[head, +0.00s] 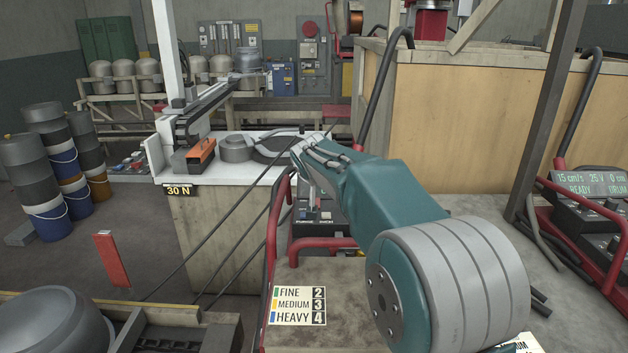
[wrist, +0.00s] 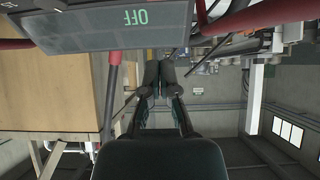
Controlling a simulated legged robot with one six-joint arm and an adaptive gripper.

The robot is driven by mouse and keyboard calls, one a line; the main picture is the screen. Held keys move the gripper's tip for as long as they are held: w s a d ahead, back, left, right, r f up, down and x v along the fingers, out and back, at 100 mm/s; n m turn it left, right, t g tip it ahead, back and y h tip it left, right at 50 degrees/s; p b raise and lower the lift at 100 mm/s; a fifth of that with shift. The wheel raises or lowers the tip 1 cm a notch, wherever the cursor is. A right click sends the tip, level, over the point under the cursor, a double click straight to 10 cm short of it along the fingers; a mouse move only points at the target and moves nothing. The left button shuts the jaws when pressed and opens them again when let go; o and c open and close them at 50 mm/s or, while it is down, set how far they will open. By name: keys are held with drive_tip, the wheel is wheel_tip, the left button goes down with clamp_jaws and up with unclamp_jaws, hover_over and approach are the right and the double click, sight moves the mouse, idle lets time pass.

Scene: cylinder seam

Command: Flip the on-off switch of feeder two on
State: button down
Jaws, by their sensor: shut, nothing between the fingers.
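A wire feeder (head: 315,222) with a red tube frame stands behind my arm in the head view, its panel partly covered. I cannot tell which number it bears. In the wrist view, a dark display panel (wrist: 95,30) in a red frame shows OFF upside down in green. My gripper (wrist: 159,68) is shut and empty, its dark fingers together just below and right of that panel. I cannot tell whether they touch anything. In the head view my arm hides most of the gripper. I cannot make out the on-off switch in either view.
A second unit (head: 590,185) at the right reads READY and DRUM. A sign (head: 298,306) lists FINE 2, MEDIUM 3, HEAVY 4. A white-topped bench (head: 215,215) with a track stands left of the feeder. A wooden crate (head: 465,120) rises behind my arm. Dark cables cross the gap.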

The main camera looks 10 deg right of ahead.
hover_over(316, 203)
wheel_tip(316, 203, down, 4)
drive_tip(key=shift+w+a+f, duration=0.1)
drive_tip(key=shift+a+f, duration=0.05)
wheel_tip(316, 203, down, 2)
drive_tip(key=shift+f, duration=0.15)
drive_tip(key=shift+w+f, duration=0.1)
drive_tip(key=shift+f, duration=0.35)
drive_tip(key=shift+f, duration=0.1)
drive_tip(key=shift+w+f, duration=0.15)
drive_tip(key=shift+f, duration=0.2)
drive_tip(key=shift+r, duration=0.1)
